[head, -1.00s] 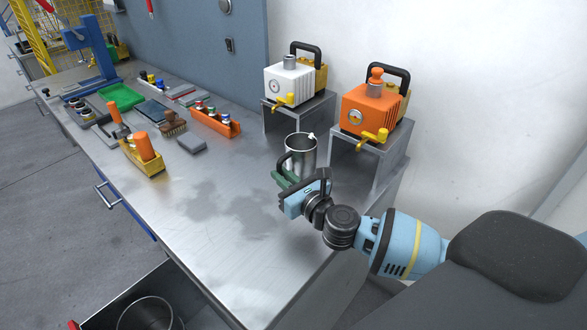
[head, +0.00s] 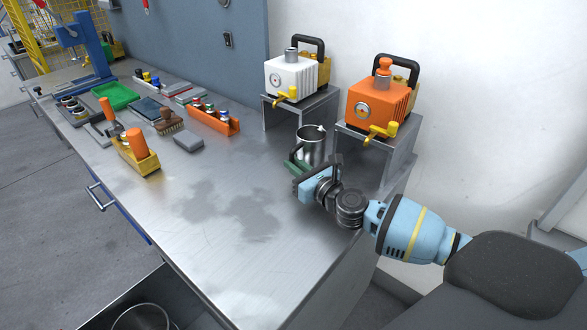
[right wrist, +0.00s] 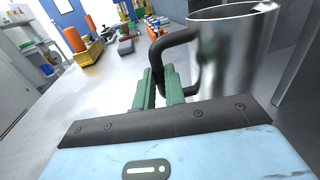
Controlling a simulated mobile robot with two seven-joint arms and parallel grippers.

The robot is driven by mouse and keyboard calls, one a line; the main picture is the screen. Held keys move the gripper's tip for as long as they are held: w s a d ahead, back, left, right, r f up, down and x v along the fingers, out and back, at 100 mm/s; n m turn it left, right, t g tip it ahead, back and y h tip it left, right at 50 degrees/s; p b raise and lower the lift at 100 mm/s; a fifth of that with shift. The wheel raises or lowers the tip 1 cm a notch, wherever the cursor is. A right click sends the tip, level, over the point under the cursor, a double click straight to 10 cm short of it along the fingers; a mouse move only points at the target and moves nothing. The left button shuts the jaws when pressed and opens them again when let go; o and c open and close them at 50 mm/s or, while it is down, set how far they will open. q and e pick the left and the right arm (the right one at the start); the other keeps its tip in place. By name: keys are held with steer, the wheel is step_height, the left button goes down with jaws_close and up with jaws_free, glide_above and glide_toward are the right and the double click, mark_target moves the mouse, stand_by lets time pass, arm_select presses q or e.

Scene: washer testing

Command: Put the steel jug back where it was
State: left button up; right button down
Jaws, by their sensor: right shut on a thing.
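The steel jug (head: 312,146) is at the back right of the metal bench, in front of the stand under the orange machine. It looks upright; whether its base touches the bench is hidden. It fills the upper right of the right wrist view (right wrist: 234,50), with its dark handle (right wrist: 172,48) on the left side. My right gripper (head: 297,162) is shut on the jug's handle, and its green fingers (right wrist: 160,88) are close around the lower part of it. My left gripper is not in view.
A white machine (head: 291,78) and an orange machine (head: 378,108) stand on metal stands (head: 385,148) against the wall. An orange rack (head: 213,121), a grey block (head: 188,142) and a yellow holder (head: 135,158) stand farther left. The bench's front middle (head: 235,235) is bare. A bin lies below the edge.

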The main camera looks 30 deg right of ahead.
steer(key=shift+f, duration=0.1)
steer(key=c, duration=1.9)
jaws_free()
steer(key=shift+f, duration=0.15)
steer(key=o, duration=0.4)
steer(key=shift+o, duration=0.2)
steer(key=shift+r, duration=0.3)
steer(key=s, duration=0.3)
steer(key=s+d, duration=0.1)
steer(key=s, duration=0.6)
steer(key=shift+s+d+f, duration=0.15)
steer(key=shift+s+d, duration=0.05)
steer(key=shift+s, duration=0.1)
steer(key=shift+s+d, duration=0.1)
steer(key=shift+s, duration=0.55)
